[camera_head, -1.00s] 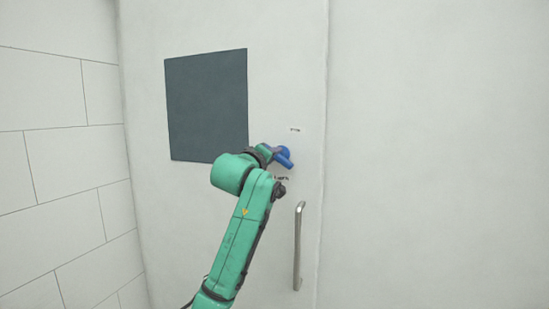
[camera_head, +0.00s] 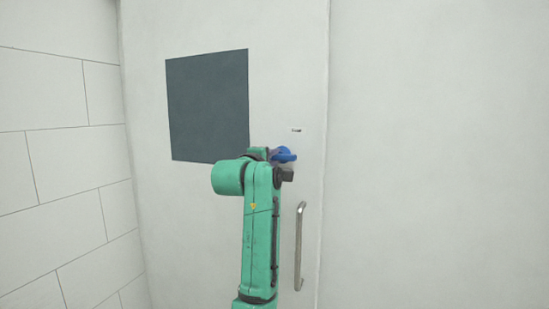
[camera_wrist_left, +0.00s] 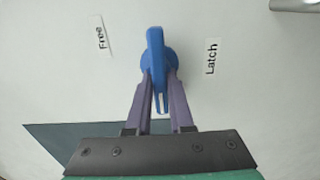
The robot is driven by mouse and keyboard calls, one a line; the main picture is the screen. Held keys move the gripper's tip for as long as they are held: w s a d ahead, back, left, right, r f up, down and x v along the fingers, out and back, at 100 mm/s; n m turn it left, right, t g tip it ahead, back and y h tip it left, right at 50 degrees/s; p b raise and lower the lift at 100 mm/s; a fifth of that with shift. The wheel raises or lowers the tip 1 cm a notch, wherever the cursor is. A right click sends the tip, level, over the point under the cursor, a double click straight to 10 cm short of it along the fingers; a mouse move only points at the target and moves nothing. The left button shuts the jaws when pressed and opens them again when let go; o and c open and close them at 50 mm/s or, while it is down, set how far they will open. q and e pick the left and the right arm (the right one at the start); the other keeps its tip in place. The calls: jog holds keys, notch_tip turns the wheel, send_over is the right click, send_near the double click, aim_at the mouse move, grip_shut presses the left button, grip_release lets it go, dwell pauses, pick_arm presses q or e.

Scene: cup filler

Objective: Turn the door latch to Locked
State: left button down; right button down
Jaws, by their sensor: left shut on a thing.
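The blue door latch (camera_head: 286,154) is on the white door, right of the dark panel. Its lever lies roughly level in the head view. In the left wrist view the latch (camera_wrist_left: 155,48) points straight up, between a label reading "Free" (camera_wrist_left: 101,35) and one reading "Latch" (camera_wrist_left: 212,57). I see no label reading "Locked". My left gripper (camera_head: 272,154) is at the latch from the left. In the left wrist view its purple fingers (camera_wrist_left: 159,88) are shut on the lever from both sides. My right gripper is not in view.
A dark square panel (camera_head: 208,106) is set in the door (camera_head: 222,25) left of the latch. A metal pull handle (camera_head: 299,245) stands out below the latch, close to my left arm. A tiled wall (camera_head: 60,190) is on the left. The pale wall on the right is bare.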

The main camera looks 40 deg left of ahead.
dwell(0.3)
pick_arm(q)
jog(key=c, duration=0.8)
grip_release()
jog(key=shift+a, duration=0.1)
jog(key=shift+s, duration=0.2)
jog(key=b+v, duration=0.5)
jog(key=v, duration=0.9)
